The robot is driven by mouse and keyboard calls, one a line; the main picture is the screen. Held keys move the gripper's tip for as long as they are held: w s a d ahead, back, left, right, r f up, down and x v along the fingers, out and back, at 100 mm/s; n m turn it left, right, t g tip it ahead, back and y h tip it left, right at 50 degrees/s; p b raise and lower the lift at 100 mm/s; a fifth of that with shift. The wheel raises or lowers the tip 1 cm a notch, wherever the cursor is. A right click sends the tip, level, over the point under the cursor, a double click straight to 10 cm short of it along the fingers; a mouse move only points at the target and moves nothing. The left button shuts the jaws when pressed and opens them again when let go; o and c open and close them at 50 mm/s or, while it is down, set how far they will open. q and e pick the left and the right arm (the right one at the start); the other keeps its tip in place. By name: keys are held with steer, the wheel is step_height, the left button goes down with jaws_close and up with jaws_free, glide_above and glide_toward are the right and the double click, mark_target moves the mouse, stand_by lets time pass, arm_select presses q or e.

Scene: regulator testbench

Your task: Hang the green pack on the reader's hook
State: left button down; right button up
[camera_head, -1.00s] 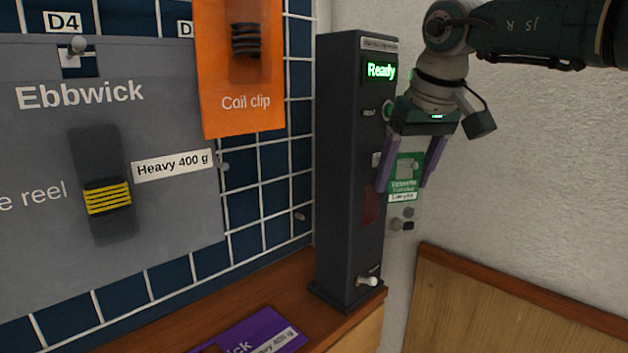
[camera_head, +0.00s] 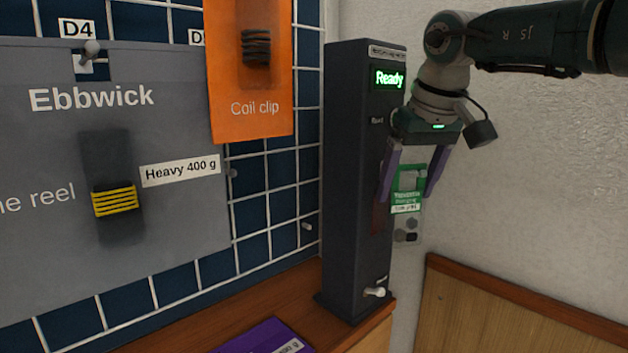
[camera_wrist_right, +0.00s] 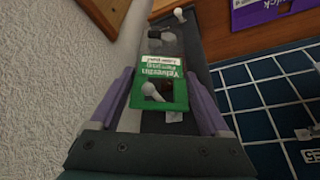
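The green pack (camera_head: 407,190) has a green card with a white label and a clear lower part holding grey and black pieces. It hangs upright in front of the dark reader (camera_head: 350,180), whose screen reads "Ready". In the right wrist view the pack (camera_wrist_right: 172,85) lies between the fingers, with the hook's white knob (camera_wrist_right: 151,92) showing against its card. I cannot tell surely whether the knob passes through the hole. My right gripper (camera_head: 412,195) has its purple fingers apart on either side of the pack, with gaps visible. My left gripper is out of view.
A blue tiled wall with a grey Ebbwick panel (camera_head: 60,130) and an orange Coil clip card (camera_head: 249,90) is at left. A purple pack (camera_head: 262,338) lies on the wooden ledge. A white lever (camera_head: 375,292) sticks out of the reader's base.

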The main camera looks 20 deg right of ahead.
steer(key=shift+o, duration=1.3)
steer(key=v, duration=1)
steer(key=shift+p, duration=0.35)
